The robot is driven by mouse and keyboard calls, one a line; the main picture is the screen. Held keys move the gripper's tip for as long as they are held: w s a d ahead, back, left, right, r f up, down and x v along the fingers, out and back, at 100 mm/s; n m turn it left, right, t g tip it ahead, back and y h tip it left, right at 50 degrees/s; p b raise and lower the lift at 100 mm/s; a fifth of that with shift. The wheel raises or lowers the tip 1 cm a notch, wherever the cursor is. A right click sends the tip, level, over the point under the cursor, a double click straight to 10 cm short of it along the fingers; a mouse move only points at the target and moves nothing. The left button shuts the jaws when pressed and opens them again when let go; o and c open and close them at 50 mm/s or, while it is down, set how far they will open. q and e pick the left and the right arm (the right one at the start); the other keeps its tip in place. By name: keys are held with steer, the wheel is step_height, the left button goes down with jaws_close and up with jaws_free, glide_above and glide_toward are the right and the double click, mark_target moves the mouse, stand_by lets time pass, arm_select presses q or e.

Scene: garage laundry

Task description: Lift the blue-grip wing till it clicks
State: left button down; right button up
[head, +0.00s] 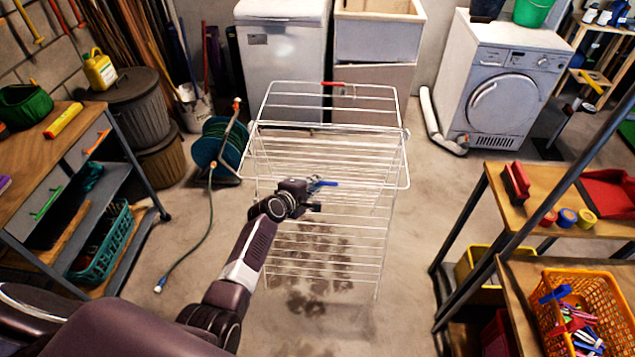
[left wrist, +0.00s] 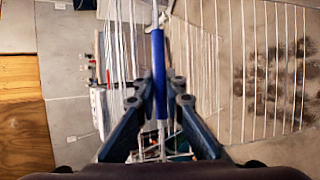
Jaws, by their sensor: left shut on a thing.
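A white wire drying rack (head: 380,205) stands on the concrete floor in the middle of the head view. Its near wing has a blue grip (head: 327,183) at the middle of its outer bar. The wing's exact angle is hard to judge from above. My left gripper (head: 312,188) is shut on the blue grip. In the left wrist view the blue grip (left wrist: 158,60) runs upright between the two dark fingertips (left wrist: 160,92). The far wing has a red grip (head: 333,84) at the back. My right gripper is not in view.
A workbench (head: 35,160) stands on the left and a wooden shelf (head: 545,205) with an orange basket (head: 570,295) on the right. A green hose reel (head: 215,143) sits close to the rack's left side. The washer (head: 500,85) is behind right. Floor right of the rack is clear.

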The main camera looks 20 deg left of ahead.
arm_select(q)
steer(key=c, duration=2)
jaws_free()
steer(key=shift+r, duration=0.25)
steer(key=v, duration=1.2)
